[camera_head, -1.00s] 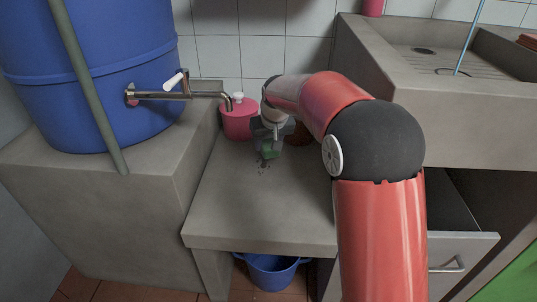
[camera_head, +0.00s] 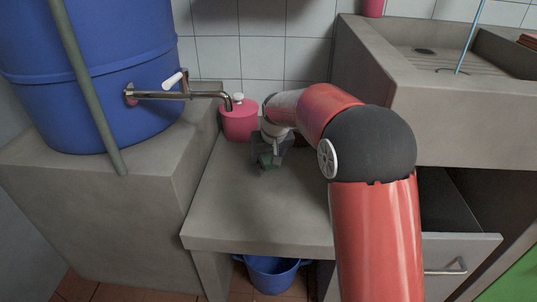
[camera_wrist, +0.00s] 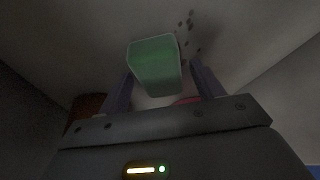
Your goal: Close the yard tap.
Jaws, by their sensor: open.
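The yard tap (camera_head: 206,94) is a metal spout coming out of the blue barrel (camera_head: 95,110) at left. Its white lever handle (camera_head: 173,81) sits on top, tilted up to the right. My gripper (camera_head: 268,158) is low over the concrete slab, right of and below the spout, and away from the handle. It is open. A pale green block (camera_wrist: 154,65) shows between or just beyond the two fingers in the wrist view; whether it touches them cannot be told. The tap is not seen in the wrist view.
A pink jug (camera_head: 240,121) with a white knob stands by the spout's end. The concrete slab (camera_head: 255,215) is bare in front. A grey-green pole (camera_head: 88,90) leans before the barrel. A concrete sink (camera_head: 440,95), an open drawer (camera_head: 460,255) and a blue bucket (camera_head: 271,275) are nearby.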

